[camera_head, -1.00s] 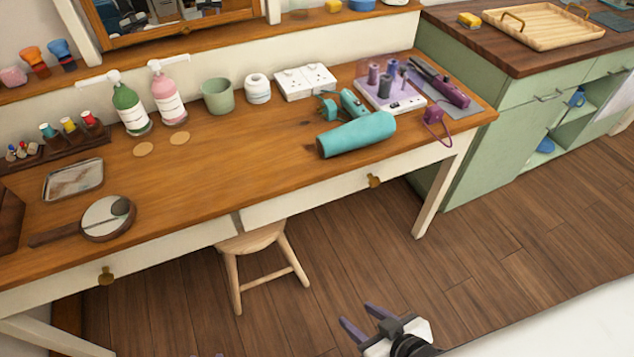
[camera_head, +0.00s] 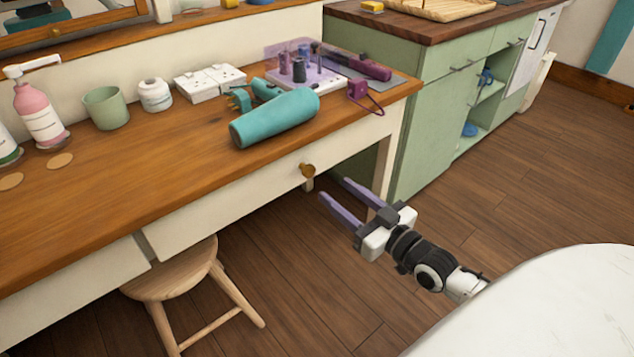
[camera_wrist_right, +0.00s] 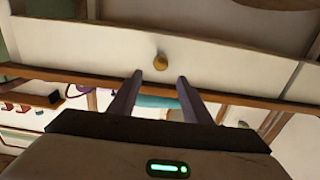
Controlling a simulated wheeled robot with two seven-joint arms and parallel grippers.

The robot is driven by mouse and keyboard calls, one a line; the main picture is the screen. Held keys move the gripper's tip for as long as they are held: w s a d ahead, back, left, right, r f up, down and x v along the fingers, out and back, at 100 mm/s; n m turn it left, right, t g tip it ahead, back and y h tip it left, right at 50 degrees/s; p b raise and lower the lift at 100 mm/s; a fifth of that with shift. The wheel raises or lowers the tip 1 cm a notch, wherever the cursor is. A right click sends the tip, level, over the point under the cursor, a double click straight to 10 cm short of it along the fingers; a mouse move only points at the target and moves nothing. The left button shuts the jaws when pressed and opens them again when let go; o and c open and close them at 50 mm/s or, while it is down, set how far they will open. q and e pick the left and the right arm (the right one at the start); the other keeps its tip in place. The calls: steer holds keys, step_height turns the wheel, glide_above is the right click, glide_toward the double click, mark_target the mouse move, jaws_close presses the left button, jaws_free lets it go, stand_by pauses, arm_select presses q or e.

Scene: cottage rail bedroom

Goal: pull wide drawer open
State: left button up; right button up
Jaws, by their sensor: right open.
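The wide drawer (camera_head: 235,205) is the cream front under the wooden desk top, and it looks closed. Its brass knob (camera_head: 307,170) is near the right part of the front. My right gripper (camera_head: 334,188) is open and empty, just in front of and slightly to the right of the knob in the head view. In the right wrist view the knob (camera_wrist_right: 160,61) shows beyond the two open fingertips (camera_wrist_right: 160,76), roughly centred between them, and the drawer front (camera_wrist_right: 100,45) fills the upper part. The fingers look apart from the knob. My left gripper is out of view.
A teal hair dryer (camera_head: 275,118) lies on the desk top (camera_head: 190,150). A wooden stool (camera_head: 175,275) stands under the desk. A green cabinet (camera_head: 425,110) is at the right. A white rounded surface (camera_head: 560,310) fills the lower right. Floor is free around the right gripper.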

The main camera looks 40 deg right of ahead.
mark_target(311, 172)
steer(key=w, duration=0.2)
steer(key=w+b, duration=0.1)
steer(key=w, duration=0.5)
steer(key=shift+w+a+b, duration=0.1)
steer(key=shift+a+b, duration=0.2)
steer(key=shift+a, duration=0.1)
jaws_close()
